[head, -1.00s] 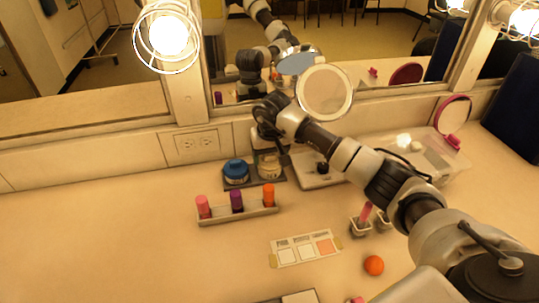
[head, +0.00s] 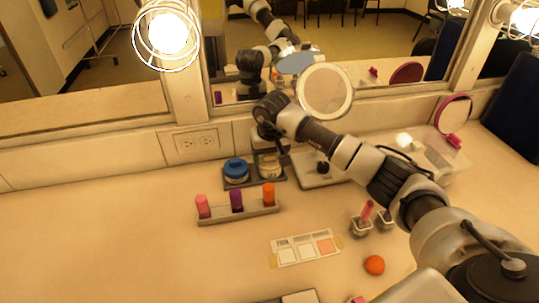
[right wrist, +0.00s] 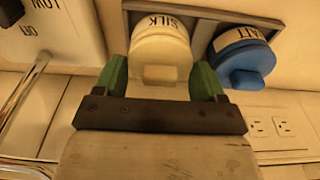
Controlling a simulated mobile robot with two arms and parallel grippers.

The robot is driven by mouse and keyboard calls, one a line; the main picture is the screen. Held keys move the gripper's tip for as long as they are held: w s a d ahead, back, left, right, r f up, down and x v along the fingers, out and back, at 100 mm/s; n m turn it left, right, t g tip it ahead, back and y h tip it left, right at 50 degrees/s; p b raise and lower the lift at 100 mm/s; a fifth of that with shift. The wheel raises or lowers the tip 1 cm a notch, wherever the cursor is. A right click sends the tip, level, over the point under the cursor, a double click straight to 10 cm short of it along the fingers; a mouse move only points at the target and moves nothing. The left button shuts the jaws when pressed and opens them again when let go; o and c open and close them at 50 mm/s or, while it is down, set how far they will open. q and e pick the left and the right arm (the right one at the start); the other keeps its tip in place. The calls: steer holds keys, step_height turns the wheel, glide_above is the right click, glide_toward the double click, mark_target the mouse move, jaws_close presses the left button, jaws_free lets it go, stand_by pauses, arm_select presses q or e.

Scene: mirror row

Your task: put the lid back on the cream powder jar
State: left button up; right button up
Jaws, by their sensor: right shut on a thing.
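The cream powder jar (head: 269,168) stands in a dark tray (head: 256,184) against the wall. It also shows in the right wrist view, with the word SILK (right wrist: 160,23) on it. My right gripper (head: 268,152) is directly over this jar. In the right wrist view its green fingers (right wrist: 163,80) are shut on the cream lid (right wrist: 160,48), one on each side, with the lid's knob toward my palm. Lid and jar line up closely there. Whether the lid is seated or slightly above the rim I cannot tell. My left gripper is out of view.
A blue-lidded jar (head: 236,170) stands close beside the cream one. A rack with several lipsticks (head: 238,211) is in front. A round mirror (head: 325,92) and a clear bin (head: 438,160) stand to the right. An orange ball (head: 374,265) lies nearer. The left counter is clear.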

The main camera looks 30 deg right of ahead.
stand_by(0.4)
steer(key=o, duration=1)
steer(key=shift+r+p, duration=2.05)
steer(key=shift+r, duration=1.45)
jaws_close()
